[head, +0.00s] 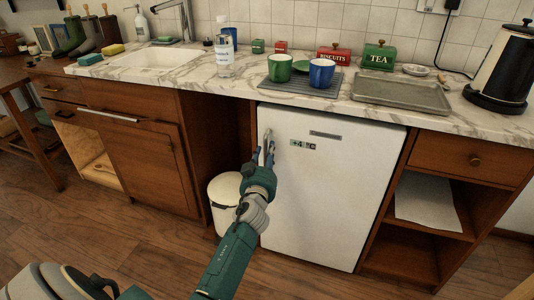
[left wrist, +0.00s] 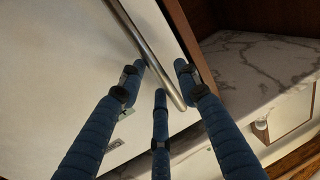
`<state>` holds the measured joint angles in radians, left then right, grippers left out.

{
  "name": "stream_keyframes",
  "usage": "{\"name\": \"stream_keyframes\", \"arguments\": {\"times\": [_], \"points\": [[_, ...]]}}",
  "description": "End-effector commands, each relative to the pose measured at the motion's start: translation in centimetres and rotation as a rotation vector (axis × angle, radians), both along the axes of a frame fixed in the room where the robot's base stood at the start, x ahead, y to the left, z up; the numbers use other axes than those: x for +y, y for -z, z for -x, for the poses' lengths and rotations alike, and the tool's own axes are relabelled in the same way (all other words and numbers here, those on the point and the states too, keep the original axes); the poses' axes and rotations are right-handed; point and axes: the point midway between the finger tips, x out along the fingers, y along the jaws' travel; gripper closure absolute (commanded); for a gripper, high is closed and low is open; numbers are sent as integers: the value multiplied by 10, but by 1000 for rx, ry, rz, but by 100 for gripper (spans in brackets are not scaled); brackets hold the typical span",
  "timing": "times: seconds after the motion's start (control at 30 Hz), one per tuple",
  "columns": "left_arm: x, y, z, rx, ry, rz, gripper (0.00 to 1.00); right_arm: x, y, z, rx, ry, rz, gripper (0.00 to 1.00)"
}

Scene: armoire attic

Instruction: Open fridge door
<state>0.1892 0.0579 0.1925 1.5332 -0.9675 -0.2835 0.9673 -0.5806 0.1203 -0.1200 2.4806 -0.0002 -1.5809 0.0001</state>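The white fridge (head: 335,190) stands under the counter, and its door looks closed. Its vertical metal handle (head: 267,142) is on the door's upper left side. My left gripper (head: 263,160) is in front of the door at the handle's lower part. In the left wrist view, the blue fingers of my left gripper (left wrist: 160,78) are spread apart. The handle (left wrist: 146,48) passes between them, its end near the lone middle finger. I cannot tell whether any finger touches it. The white door (left wrist: 70,60) fills the left side of that view. My right gripper is not in view.
A white bin (head: 224,198) stands left of the fridge, close to my left arm. Wooden cabinets (head: 150,165) and open shelves (head: 425,235) flank it. Mugs (head: 321,73), a tray (head: 400,94) and a kettle (head: 503,65) stand on the marble counter. The floor in front is clear.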

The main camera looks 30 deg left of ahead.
Motion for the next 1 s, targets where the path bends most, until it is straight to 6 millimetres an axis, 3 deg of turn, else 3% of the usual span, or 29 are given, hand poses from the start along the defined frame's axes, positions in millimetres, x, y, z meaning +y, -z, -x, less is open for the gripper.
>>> {"name": "stream_keyframes", "arguments": {"times": [0.4, 0.6, 1.0], "points": [[5, 0, -10, 0, 0, 0, 67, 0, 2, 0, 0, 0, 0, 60], [5, 0, -9, 0, 0, 0, 100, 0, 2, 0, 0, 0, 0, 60], [3, 2, -6, 1, -20, 4, 100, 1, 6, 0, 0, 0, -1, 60]]}}
